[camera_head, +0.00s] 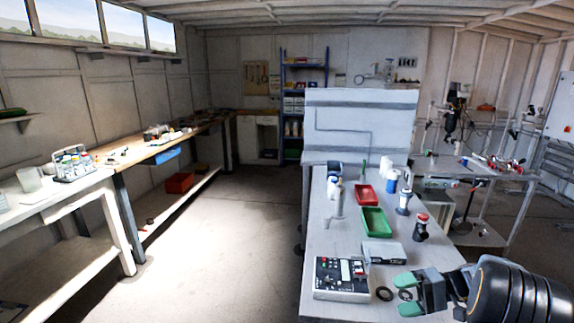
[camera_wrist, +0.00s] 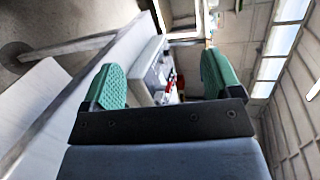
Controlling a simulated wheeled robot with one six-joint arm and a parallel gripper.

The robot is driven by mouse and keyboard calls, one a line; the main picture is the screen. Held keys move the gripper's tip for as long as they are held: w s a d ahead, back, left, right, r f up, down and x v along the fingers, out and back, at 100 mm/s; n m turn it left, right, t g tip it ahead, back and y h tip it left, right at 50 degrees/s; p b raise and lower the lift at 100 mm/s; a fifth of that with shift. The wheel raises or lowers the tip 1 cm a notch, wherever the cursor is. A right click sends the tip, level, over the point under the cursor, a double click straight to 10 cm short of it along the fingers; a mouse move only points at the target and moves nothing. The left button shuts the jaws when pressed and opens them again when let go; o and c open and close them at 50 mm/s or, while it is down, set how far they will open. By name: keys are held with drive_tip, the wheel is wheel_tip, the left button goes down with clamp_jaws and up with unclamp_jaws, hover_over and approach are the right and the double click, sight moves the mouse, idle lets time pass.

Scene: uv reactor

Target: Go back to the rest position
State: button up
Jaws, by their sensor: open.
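My gripper (camera_head: 408,294) is at the lower right of the head view, over the near end of the grey workbench (camera_head: 318,238). Its two green-padded fingers are apart with nothing between them. The wrist view also shows my gripper (camera_wrist: 165,88) open and empty, with the bench edge and a boxy device beyond the fingers. A control box (camera_head: 341,279) with red and dark buttons sits on the bench, left of my gripper. A dark ring (camera_head: 384,294) lies between the control box and my fingers.
A grey box (camera_head: 383,252), a green tray (camera_head: 375,222), a red tray (camera_head: 366,195) and a red-capped dark bottle (camera_head: 421,228) stand farther along the bench. A white panel (camera_head: 360,125) rises behind. Open floor (camera_head: 240,230) lies left of the bench. Another workbench (camera_head: 60,200) lines the left wall.

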drive_tip(key=s+a+r+n+t+h+p, duration=0.1)
drive_tip(key=s+a+r+h, duration=0.2)
drive_tip(key=s+a+h, duration=0.3)
drive_tip(key=s+a+r+n+t+h+p, duration=0.1)
drive_tip(key=s+a+r+t+h, duration=0.1)
drive_tip(key=s+a+h, duration=0.5)
drive_tip(key=shift+s+a+r+h, duration=0.3)
drive_tip(key=shift+s+r+h, duration=0.15)
drive_tip(key=shift+s+h, duration=0.4)
drive_tip(key=shift+w, duration=0.1)
drive_tip(key=shift+c, duration=0.5)
idle(0.4)
